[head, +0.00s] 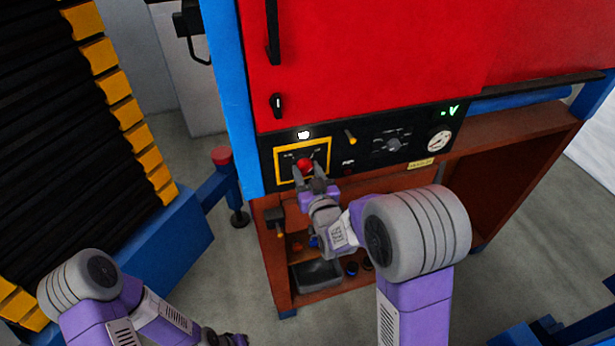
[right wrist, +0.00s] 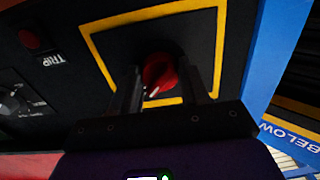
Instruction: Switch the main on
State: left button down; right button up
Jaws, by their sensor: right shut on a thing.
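The main switch is a red rotary knob (head: 305,165) inside a yellow frame on the black control panel (head: 365,145). It also shows in the right wrist view as a red knob (right wrist: 160,72) with a white pointer line, turned at a slant. My right gripper (head: 308,175) is at the knob, with one finger on each side, and is shut on it; the fingers also show in the right wrist view (right wrist: 162,88). My left gripper (head: 228,340) is low at the bottom edge, far from the panel, and its fingers are not clear.
The panel also has a yellow-tipped lever (head: 350,137), a selector dial (head: 393,144), a round gauge (head: 438,140) and a lit green display (head: 450,110). A red button (right wrist: 29,38) marked TRIP is near the frame. A brown shelf with a dark tray (head: 318,275) is below.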

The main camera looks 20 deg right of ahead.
aim_at(307, 173)
jog(key=o, duration=1.1)
jog(key=shift+c, duration=0.2)
jog(key=s+b, duration=0.1)
jog(key=s, duration=0.4)
jog(key=shift+s+d, duration=0.1)
jog(key=shift+s, duration=0.15)
jog(key=shift+s+b, duration=1.05)
jog(key=shift+b, duration=1.6)
